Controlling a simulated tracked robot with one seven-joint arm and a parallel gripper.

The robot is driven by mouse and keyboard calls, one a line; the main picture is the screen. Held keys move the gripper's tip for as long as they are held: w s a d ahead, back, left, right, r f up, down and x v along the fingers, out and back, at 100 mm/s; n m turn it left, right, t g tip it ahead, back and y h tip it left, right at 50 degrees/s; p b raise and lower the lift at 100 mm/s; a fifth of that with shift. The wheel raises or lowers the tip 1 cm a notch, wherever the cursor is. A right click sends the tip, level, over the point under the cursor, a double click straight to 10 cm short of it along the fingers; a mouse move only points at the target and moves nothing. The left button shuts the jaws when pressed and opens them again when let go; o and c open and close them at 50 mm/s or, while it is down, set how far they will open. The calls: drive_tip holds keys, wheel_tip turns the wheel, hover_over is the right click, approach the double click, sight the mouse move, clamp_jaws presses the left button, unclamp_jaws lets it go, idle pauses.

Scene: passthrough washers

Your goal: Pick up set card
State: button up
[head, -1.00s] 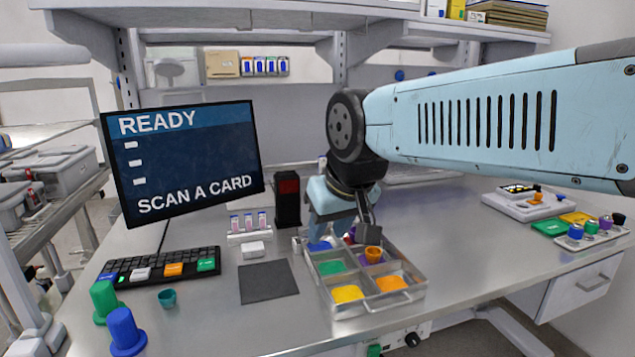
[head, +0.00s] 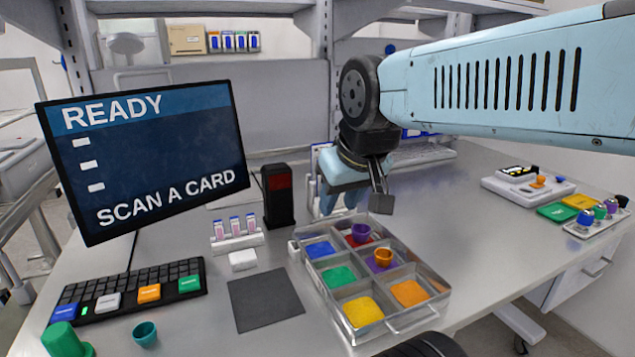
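No card with a readable "set" label shows, so I cannot tell which one is the set card. At the right of the bench lie a green flat piece (head: 558,212) and a yellow flat piece (head: 580,201), possibly cards.
The monitor (head: 150,155) reads "SCAN A CARD". A black reader (head: 278,195), dark mat (head: 265,300), keyboard (head: 130,290) and teal cup (head: 145,334) stand left.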

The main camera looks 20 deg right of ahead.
drive_tip(key=w+d+r+n+g+h, duration=0.1)
drive_tip(key=w+d+r+n, duration=0.25)
drive_tip(key=w, duration=0.45)
drive_tip(key=w+d+r+n+g+h, duration=0.1)
drive_tip(key=w+d+r+n+g, duration=0.15)
drive_tip(key=w+n, duration=0.4)
drive_tip(key=w+d+f+n+g+h, duration=0.15)
drive_tip(key=w+n, duration=0.25)
drive_tip(key=w, duration=0.7)
drive_tip(key=w+d+n+h, duration=0.1)
drive_tip(key=w+d+n, duration=0.2)
drive_tip(key=w, duration=0.7)
drive_tip(key=shift+n+g, duration=0.3)
drive_tip(key=shift+n, duration=0.1)
drive_tip(key=shift+w+x, duration=0.15)
drive_tip(key=shift+x, duration=3.3)
drive_tip(key=shift+w+x, duration=0.15)
drive_tip(key=shift+x, duration=3.3)
drive_tip(key=shift+d, duration=0.15)
clamp_jaws()
